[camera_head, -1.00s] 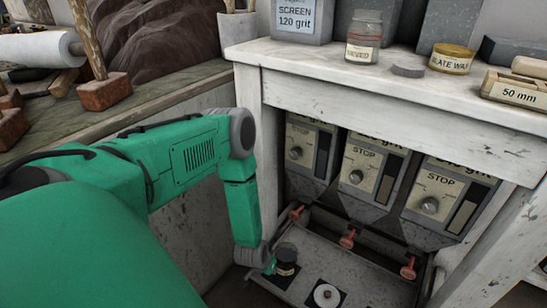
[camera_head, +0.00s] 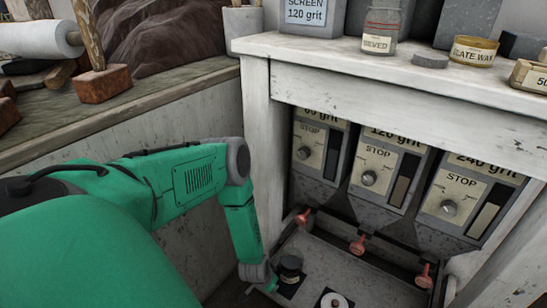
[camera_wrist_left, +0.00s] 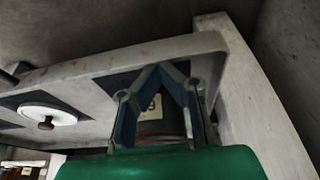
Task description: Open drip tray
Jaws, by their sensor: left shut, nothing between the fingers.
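The grey drip tray (camera_head: 330,268) is low under the three dispensers, with raised sides. A dark jar (camera_head: 290,268) and a white disc with a centre knob (camera_head: 335,302) are on dark squares in it. My left gripper (camera_head: 272,284) is at the tray's left front, beside the jar, partly cut off by my green arm. In the left wrist view, the tray's pale rim (camera_wrist_left: 90,68) crosses behind the gripper (camera_wrist_left: 164,68). Its fingers meet at the tips with nothing held, and the jar (camera_wrist_left: 150,104) shows behind them. My right gripper is out of view.
Three dispensers with STOP labels (camera_head: 377,160) hang above the tray, with red taps (camera_head: 357,245) below them. A white cabinet leg (camera_head: 258,130) stands close to my left arm. The countertop (camera_head: 390,75) overhead holds jars and blocks.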

